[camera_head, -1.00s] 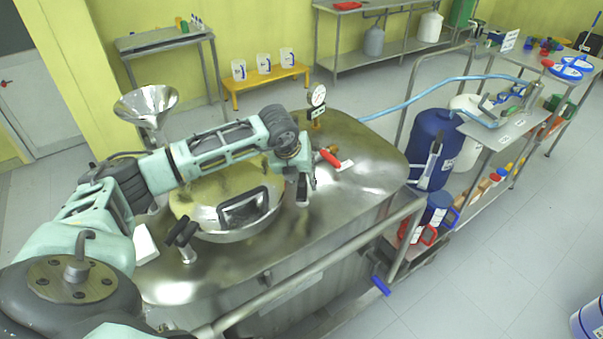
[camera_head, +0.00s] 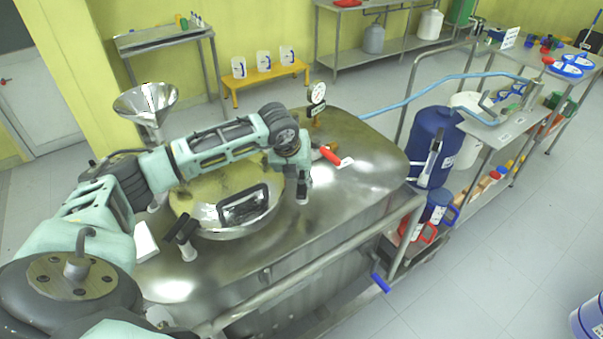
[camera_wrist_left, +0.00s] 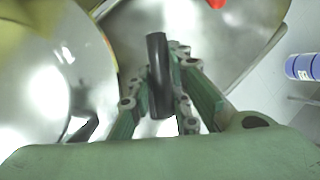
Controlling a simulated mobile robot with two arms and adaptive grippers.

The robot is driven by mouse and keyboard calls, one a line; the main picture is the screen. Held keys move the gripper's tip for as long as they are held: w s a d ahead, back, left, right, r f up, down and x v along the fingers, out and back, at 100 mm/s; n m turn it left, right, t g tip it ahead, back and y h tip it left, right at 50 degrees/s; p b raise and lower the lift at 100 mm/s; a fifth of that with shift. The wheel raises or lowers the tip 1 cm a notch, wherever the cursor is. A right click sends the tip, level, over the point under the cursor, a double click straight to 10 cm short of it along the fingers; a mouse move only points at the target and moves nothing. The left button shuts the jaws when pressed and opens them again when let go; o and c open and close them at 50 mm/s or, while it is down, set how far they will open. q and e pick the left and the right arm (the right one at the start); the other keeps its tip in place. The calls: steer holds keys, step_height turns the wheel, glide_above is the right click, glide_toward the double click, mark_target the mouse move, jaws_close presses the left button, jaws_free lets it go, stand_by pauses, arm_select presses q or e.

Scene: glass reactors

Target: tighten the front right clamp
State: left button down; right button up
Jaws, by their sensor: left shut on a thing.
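At the lid's right side, my left gripper (camera_head: 302,186) points down over the front right clamp (camera_head: 302,200), mostly hidden in the head view. In the left wrist view my left gripper (camera_wrist_left: 160,85) is shut on the clamp's black bar handle (camera_wrist_left: 157,50), which lies between its fingers. Another clamp with a black T-handle (camera_head: 183,231) stands at the lid's front left. My right gripper is not in view.
A steel funnel (camera_head: 147,102) is at the back left. A metal rail (camera_head: 320,262) runs along the front of the reactor top (camera_head: 362,150).

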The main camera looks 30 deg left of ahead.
arm_select(q)
steer(key=shift+a+f+m+h+b, duration=0.15)
steer(key=shift+m+h+b, duration=0.35)
steer(key=shift+m+b, duration=0.9)
steer(key=m+b, duration=0.1)
steer(key=m+h+b, duration=0.1)
steer(key=m, duration=0.1)
steer(key=shift+a+m+g+h, duration=0.1)
steer(key=shift+m+g+h, duration=0.2)
steer(key=m+h+b, duration=0.1)
steer(key=m, duration=0.1)
steer(key=m+g+b, duration=0.1)
steer(key=m, duration=0.2)
steer(key=shift+w+a+r+h, duration=0.15)
steer(key=shift+r+h, duration=0.05)
steer(key=shift+h, duration=0.2)
steer(key=m+g, duration=0.1)
steer(key=m, duration=0.1)
steer(key=m+g+b, duration=0.1)
steer(key=m, duration=0.2)
steer(key=shift+w+a+h, duration=0.1)
steer(key=shift+h, duration=0.3)
steer(key=shift+m+g, duration=0.4)
steer(key=shift+m, duration=0.5)
steer(key=c, duration=1.6)
jaws_free()
